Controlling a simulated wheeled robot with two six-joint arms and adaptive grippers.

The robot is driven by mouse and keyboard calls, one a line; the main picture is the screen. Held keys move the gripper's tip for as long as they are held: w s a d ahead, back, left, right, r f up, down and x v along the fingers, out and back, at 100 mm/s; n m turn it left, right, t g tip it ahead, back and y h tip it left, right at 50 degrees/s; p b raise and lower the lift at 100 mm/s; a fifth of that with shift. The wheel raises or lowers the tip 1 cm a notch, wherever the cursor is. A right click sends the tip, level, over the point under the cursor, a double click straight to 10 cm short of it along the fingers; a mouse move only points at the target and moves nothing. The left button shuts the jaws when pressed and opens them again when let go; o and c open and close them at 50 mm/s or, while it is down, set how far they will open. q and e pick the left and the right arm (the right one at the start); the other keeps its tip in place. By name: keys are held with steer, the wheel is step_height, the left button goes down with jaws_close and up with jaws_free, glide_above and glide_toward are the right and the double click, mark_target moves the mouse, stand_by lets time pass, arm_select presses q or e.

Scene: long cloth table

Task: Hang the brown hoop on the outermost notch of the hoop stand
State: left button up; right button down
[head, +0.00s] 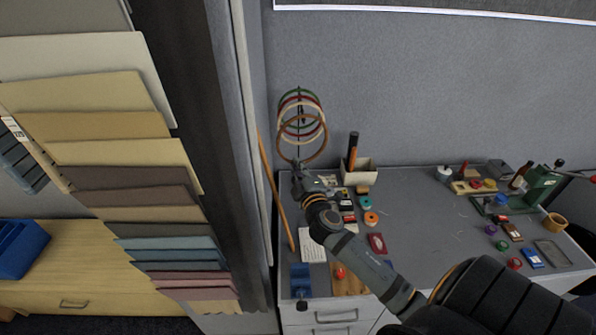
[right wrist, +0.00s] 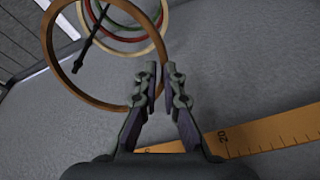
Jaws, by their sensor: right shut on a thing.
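The brown hoop (head: 326,143) is held up at the back left of the grey table, in front of the hoop stand. In the right wrist view the brown hoop (right wrist: 88,96) fills the upper left. My right gripper (head: 297,167) is shut on its lower edge; the fingertips (right wrist: 158,78) pinch the rim. The hoop stand (right wrist: 90,42) shows as a dark rod seen through the hoop, with white, red and green hoops around it. In the head view these hoops (head: 301,97) overlap the brown one. The notches are too small to tell. My left gripper is out of view.
A wooden ruler (head: 271,185) leans by the partition left of my arm; it crosses the right wrist view (right wrist: 262,138). A pen holder (head: 362,177) stands right of the hoop. Tape rolls (head: 370,218) and small boxes lie beside my forearm. The table's middle is mostly clear.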

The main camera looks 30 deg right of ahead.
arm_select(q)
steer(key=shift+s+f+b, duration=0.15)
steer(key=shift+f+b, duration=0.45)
arm_select(e)
steer(key=w+d+f, duration=0.1)
steer(key=w+d, duration=0.2)
steer(key=w, duration=0.2)
steer(key=shift+w+d+f, duration=0.15)
stand_by(0.4)
steer(key=c, duration=1.4)
jaws_free()
steer(key=v, duration=1.2)
